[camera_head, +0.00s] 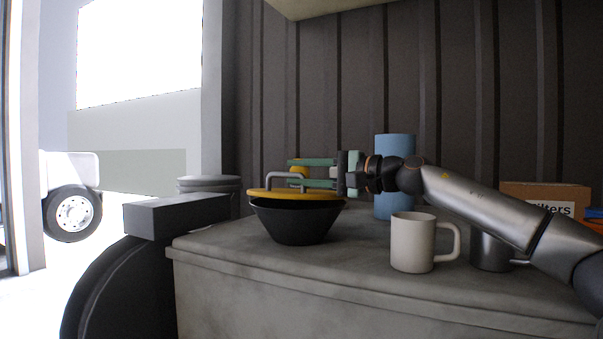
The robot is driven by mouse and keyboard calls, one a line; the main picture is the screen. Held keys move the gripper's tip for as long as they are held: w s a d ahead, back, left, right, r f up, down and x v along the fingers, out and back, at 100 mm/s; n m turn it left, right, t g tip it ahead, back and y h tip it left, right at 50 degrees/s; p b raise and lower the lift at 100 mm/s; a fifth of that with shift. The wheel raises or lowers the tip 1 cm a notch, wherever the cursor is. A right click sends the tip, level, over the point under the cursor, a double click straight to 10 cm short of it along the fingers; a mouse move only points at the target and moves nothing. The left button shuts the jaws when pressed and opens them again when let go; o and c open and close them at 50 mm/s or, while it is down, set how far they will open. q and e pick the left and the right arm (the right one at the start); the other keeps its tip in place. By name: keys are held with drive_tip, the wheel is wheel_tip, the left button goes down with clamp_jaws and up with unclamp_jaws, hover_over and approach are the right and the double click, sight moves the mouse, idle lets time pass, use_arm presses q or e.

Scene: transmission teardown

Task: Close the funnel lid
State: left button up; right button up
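The black funnel (297,224) stands upright on the grey worktop, wide end up. Its yellow lid (268,194) lies over the mouth, close to level; a dark strip of the funnel shows under it. A grey bent handle (284,174) rises from the lid. My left gripper is not in view.
A cream mug (412,242) stands right of the funnel, below my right arm. A blue cylinder (394,150) stands behind the gripper. A metal cup (489,251) and a cardboard box (541,192) are at the right. The worktop (250,262) is clear in front of the funnel.

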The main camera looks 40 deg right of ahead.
wheel_tip(320, 180, up, 3)
drive_tip(key=shift+f+p, duration=0.1)
drive_tip(key=shift+p, duration=0.3)
drive_tip(key=s+a+r, duration=0.7)
drive_tip(key=s+r, duration=0.3)
drive_tip(key=s, duration=0.1)
drive_tip(key=shift+s+a+b, duration=0.35)
drive_tip(key=shift+a, duration=0.05)
